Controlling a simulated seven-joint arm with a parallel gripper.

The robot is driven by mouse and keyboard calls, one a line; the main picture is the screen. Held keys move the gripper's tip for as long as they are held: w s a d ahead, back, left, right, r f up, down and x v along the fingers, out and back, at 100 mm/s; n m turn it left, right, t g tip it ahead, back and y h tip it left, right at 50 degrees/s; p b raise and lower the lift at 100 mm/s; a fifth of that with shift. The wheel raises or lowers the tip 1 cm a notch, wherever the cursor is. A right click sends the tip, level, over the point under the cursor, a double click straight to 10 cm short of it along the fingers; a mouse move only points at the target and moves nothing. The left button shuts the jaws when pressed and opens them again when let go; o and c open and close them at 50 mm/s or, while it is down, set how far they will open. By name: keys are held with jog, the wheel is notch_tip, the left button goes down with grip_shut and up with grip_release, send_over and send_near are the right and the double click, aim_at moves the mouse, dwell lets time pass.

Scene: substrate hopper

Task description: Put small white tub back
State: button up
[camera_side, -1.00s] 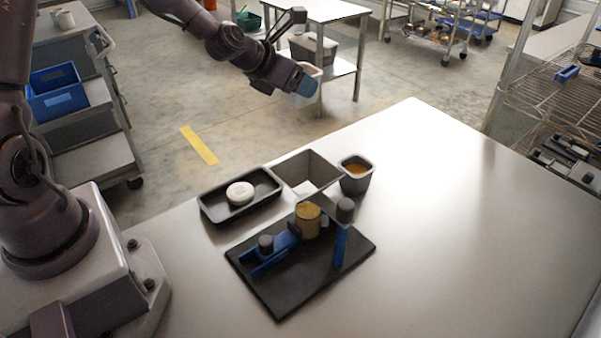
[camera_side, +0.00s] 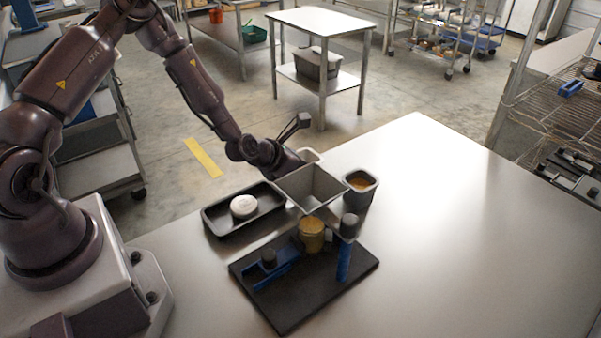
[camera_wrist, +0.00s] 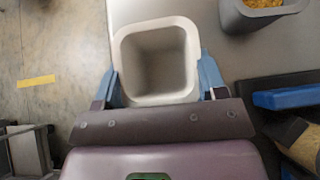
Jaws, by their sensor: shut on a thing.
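The small white tub (camera_wrist: 124,36) is empty and seen from above in the wrist view, with its square rounded mouth facing the camera. My gripper (camera_wrist: 158,66) is shut on it, with a blue finger on each side. In the side view the tub (camera_side: 310,155) shows only as a pale rim behind the grey square hopper (camera_side: 322,192). My gripper is mostly hidden there by the hopper. The tub is near the table's far edge; whether it touches the table I cannot tell.
A dark cup with orange contents (camera_side: 360,193) stands right of the hopper. A black tray (camera_side: 216,222) holding a white round piece (camera_side: 243,206) lies left. In front, a black board (camera_side: 300,300) carries blue parts and a yellow cylinder (camera_side: 311,236). The table's right side is clear.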

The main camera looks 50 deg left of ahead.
jog(key=shift+f, duration=0.95)
jog(key=shift+f, duration=0.1)
jog(key=o, duration=0.9)
jog(key=shift+c, duration=0.2)
